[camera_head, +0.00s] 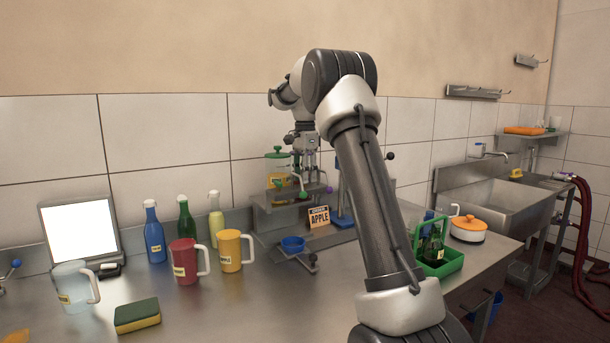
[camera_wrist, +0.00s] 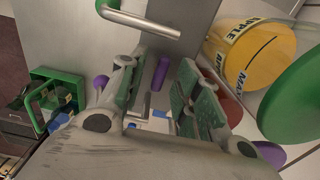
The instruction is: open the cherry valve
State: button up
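My gripper (camera_head: 305,170) points down at the dispenser rack against the wall. In the wrist view my gripper (camera_wrist: 160,98) is open, with green pads on both fingers. A purple valve handle (camera_wrist: 161,73) shows between the fingers, with gaps on both sides. I see no cherry label, so I cannot tell which valve is the cherry one. A yellow jar (camera_wrist: 250,50) marked APPLE and MAX stands right of the fingers. In the head view this jar (camera_head: 278,170) has a green lid; my gripper hides what stands behind it. A purple knob (camera_head: 328,190) shows just right of the gripper.
Yellow (camera_head: 230,250) and red (camera_head: 184,262) mugs and several bottles stand left. A green bottle carrier (camera_head: 440,264) stands right. The front counter is mostly clear.

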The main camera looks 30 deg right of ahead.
grip_shut()
jog(key=n, duration=0.4)
jog(key=shift+n, duration=0.3)
jog(key=n, duration=0.4)
jog(key=shift+n, duration=0.3)
jog(key=n, duration=0.4)
jog(key=shift+n, duration=2.4)
